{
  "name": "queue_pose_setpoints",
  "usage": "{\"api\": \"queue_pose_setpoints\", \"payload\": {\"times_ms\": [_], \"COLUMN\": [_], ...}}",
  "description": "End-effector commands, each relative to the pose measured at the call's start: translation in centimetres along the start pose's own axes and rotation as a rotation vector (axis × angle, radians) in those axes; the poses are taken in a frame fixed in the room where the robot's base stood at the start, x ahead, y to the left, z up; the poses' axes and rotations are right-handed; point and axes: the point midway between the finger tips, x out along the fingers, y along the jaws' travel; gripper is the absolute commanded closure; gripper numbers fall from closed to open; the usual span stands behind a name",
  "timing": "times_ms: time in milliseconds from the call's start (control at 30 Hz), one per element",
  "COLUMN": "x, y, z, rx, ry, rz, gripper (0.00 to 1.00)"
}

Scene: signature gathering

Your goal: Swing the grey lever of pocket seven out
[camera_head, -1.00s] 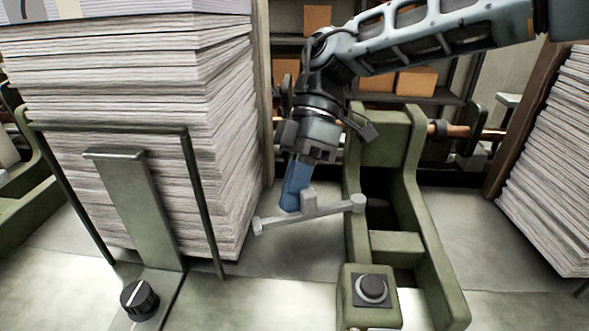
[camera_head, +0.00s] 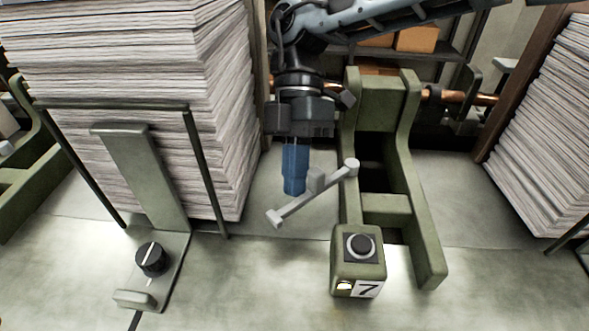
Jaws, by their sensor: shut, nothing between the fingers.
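The grey lever (camera_head: 302,200) of pocket seven is a bar with a round pivot end at the green frame (camera_head: 425,225) and a free end slanting toward the lower left. A small block stands up from its middle. My gripper (camera_head: 294,192) has blue fingers, shut and empty, pointing down just behind the lever beside this block. I cannot tell whether they touch the lever.
A tall paper stack (camera_head: 120,90) behind a green guide plate (camera_head: 150,175) stands on the left, with a black knob (camera_head: 151,259) in front. Another stack (camera_head: 545,130) stands on the right.

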Motion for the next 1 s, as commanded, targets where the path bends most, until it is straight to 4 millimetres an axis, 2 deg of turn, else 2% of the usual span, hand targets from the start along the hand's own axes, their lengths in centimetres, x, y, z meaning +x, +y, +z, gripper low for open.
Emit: {"api": "queue_pose_setpoints", "payload": {"times_ms": [367, 600, 1000], "x": [-0.2, -3.4, -5.8], "y": [-0.3, -1.8, -10.2], "z": [-0.1, -1.7, 0.9], "rx": [0.001, 0.001, 0.004], "ry": [0.000, -0.002, -0.001], "rz": [-0.004, 0.000, 0.000], "gripper": [1.00, 1.00, 1.00]}}
